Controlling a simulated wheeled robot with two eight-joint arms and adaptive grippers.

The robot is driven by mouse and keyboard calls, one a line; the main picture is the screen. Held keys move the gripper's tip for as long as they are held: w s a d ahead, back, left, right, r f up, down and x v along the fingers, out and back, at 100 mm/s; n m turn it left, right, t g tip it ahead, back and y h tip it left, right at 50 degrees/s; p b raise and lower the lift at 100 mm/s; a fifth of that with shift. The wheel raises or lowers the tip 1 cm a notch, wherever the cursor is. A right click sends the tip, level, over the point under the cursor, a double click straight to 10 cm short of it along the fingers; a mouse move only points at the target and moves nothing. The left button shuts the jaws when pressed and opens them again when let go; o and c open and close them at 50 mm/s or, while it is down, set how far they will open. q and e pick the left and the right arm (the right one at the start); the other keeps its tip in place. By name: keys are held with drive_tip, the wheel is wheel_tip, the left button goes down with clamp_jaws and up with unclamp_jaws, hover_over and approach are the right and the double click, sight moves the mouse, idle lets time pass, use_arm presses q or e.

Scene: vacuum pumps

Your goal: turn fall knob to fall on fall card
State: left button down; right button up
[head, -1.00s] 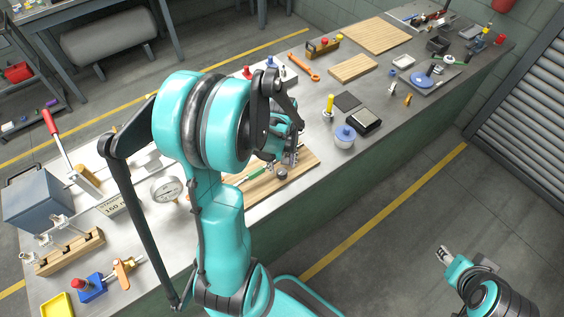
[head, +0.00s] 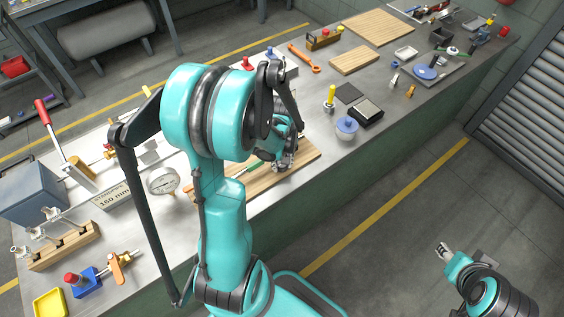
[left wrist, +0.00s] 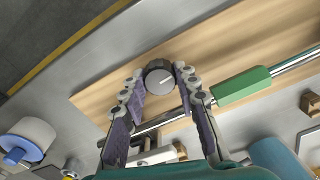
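The knob (left wrist: 160,77) is dark with a grey face and a white pointer line toward the right and slightly up in the left wrist view. It sits on a wooden board (left wrist: 110,93); the board also shows in the head view (head: 264,187). My left gripper (left wrist: 160,72) has its fingertips on either side of the knob, with seemingly narrow gaps; firm contact does not show. In the head view my left gripper (head: 284,164) hides the knob. No fall card or lettering is readable near it. My right gripper (head: 444,251) hangs over the floor, away from the bench.
A green sleeve (left wrist: 242,86) on a metal rod lies beside the knob, passing behind the fingers. A blue-topped white pot (head: 346,129) and a black-framed block (head: 366,115) stand right of the board. A pressure gauge (head: 162,182) stands to its left.

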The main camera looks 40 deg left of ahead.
use_arm(q)
drive_tip(key=n+p, duration=0.1)
drive_tip(key=n, duration=0.1)
drive_tip(key=shift+r+n, duration=0.1)
drive_tip(key=shift+n, duration=0.2)
drive_tip(key=c, duration=1.1)
unclamp_jaws()
drive_tip(key=shift+r+p, duration=0.5)
drive_tip(key=shift+r, duration=0.4)
drive_tip(key=shift+r+p, duration=2.15)
drive_tip(key=shift+r, duration=0.9)
